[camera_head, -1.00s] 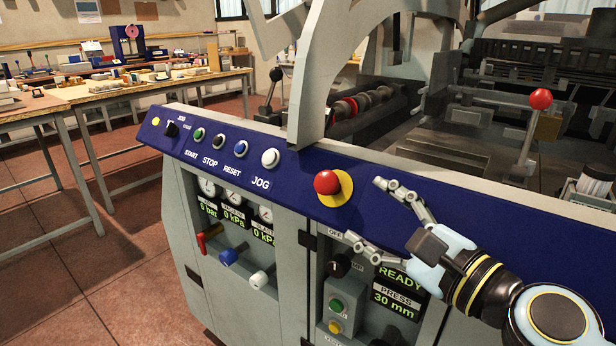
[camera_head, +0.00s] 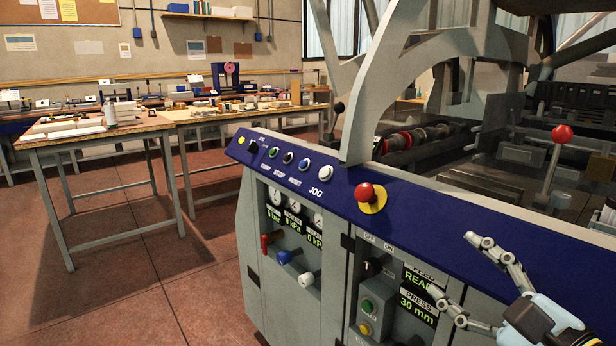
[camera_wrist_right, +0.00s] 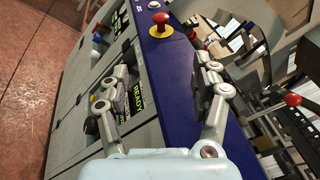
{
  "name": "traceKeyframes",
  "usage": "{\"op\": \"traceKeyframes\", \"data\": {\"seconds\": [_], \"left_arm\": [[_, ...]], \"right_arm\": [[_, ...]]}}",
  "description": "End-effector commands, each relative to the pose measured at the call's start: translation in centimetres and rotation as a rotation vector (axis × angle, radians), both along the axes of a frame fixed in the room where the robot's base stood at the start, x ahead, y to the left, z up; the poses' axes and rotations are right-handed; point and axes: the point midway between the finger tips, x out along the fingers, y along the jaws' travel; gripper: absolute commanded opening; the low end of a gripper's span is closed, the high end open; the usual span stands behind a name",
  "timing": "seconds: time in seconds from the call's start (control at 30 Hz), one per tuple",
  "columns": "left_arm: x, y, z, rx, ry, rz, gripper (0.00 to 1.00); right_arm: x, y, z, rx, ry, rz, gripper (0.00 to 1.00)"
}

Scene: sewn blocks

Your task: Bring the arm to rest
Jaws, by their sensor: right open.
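My right gripper (camera_head: 458,272) is at the lower right of the head view, in front of the machine's blue control panel (camera_head: 455,215). Its two fingers are spread apart with nothing between them. In the right wrist view the open fingers (camera_wrist_right: 160,95) point toward the panel, with the red mushroom button (camera_wrist_right: 160,18) beyond them. That button (camera_head: 365,193) sits on a yellow collar, to the left of the gripper in the head view, apart from the fingers. My left gripper is not in view.
A red-knobbed lever (camera_head: 562,133) stands behind the panel at right. Knobs and a READY display (camera_head: 420,280) are on the grey front, close to the lower finger. Workbenches (camera_head: 95,135) with small items stand at left. The reddish floor (camera_head: 110,285) there is clear.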

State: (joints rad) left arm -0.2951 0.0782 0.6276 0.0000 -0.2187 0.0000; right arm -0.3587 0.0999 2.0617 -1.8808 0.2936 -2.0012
Motion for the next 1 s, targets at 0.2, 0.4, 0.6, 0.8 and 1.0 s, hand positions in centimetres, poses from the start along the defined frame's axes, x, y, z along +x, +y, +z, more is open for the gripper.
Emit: {"op": "traceKeyframes", "data": {"seconds": [0.2,0.4,0.6,0.8,1.0], "left_arm": [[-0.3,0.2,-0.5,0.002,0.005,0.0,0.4],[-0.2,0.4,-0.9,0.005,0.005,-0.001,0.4],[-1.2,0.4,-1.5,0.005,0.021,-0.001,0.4],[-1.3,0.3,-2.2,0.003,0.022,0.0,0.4],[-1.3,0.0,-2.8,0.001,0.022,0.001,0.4]], "right_arm": [[0.2,-0.3,-4.2,0.054,0.078,-0.008,0.64],[0.1,-1.0,-9.6,0.21,0.197,-0.042,0.64],[-1.0,-2.6,-17.9,0.545,0.396,-0.148,0.64],[-5.6,-5.7,-30.8,1.145,0.669,-0.451,0.64],[-15.5,-9.0,-44.0,1.87,0.787,-1.005,0.64]]}}
